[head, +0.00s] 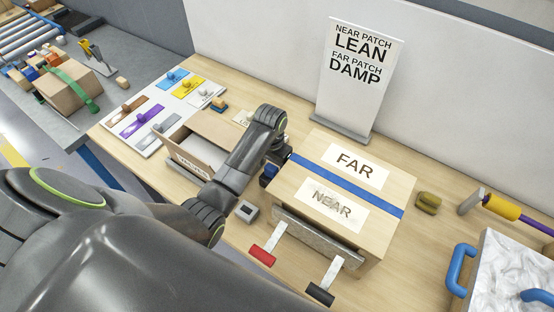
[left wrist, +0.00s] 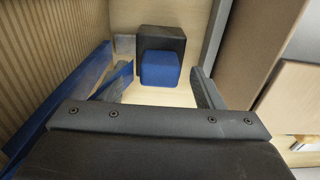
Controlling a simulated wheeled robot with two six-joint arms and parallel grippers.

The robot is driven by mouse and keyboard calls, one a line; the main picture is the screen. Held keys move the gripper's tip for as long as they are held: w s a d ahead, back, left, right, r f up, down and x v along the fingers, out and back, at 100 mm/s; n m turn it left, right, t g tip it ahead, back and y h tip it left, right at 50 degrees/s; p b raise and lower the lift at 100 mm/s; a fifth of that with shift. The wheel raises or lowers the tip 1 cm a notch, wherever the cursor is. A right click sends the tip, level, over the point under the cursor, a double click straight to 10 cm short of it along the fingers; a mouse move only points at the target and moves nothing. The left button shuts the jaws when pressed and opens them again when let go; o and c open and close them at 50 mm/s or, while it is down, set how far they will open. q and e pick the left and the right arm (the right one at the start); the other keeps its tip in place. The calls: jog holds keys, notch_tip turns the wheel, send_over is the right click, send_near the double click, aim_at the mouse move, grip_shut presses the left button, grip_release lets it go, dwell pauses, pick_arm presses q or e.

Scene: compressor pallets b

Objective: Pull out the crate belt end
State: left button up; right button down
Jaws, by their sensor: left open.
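The wooden crate (head: 390,200) stands on the table, with FAR and NEAR labels on its top. A blue belt (head: 345,186) crosses the top between the labels. In the left wrist view, the blue belt (left wrist: 62,100) runs down the crate's side wall. A short blue flap (left wrist: 118,80), which looks like the belt end, sticks out by the left finger. My left gripper (head: 277,158) is open at the crate's left side. Its fingers (left wrist: 162,85) show in the wrist view with a gap between them; contact with the flap cannot be told. My right gripper is not in view.
A dark block with a blue front (left wrist: 160,68) lies beyond my fingers. An open cardboard box (head: 205,150) stands left of the crate. Red (head: 262,255) and black (head: 320,293) handles hang at the crate's front. A sign (head: 358,80) stands behind.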

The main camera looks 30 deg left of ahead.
aim_at(271, 167)
pick_arm(q)
jog(key=shift+f, duration=0.55)
jog(key=shift+s, duration=0.15)
jog(key=shift+r, duration=0.1)
jog(key=c, duration=1.2)
jog(key=shift+r, duration=0.65)
jog(key=shift+r, duration=2.35)
